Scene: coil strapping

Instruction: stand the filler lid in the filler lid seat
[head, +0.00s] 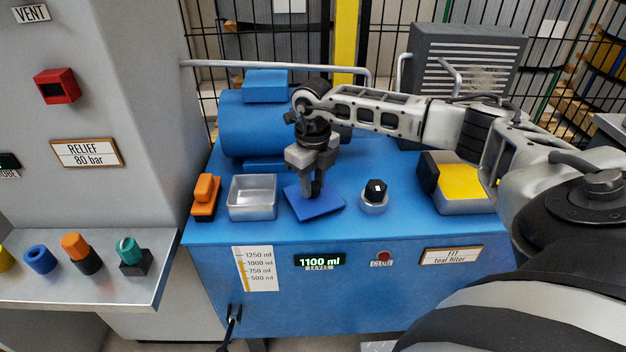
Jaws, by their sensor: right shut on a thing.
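My right gripper (315,187) points down over the blue cabinet top and is shut on a flat blue square piece (326,208). The blue piece is at or just above the top, and I cannot tell whether it touches. The fingertips partly cover it. To its right, a black hexagonal cap (376,187) with a white mark sits on a round grey metal collar (375,207). No label tells me which of these is the filler lid or its seat. My left gripper is not in view.
An open metal tray (253,215) and an orange block (205,194) are left of the gripper. A yellow-topped box (463,182) is at the right, and a blue motor (250,124) stands behind. A grey side shelf (85,290) holds several coloured fittings.

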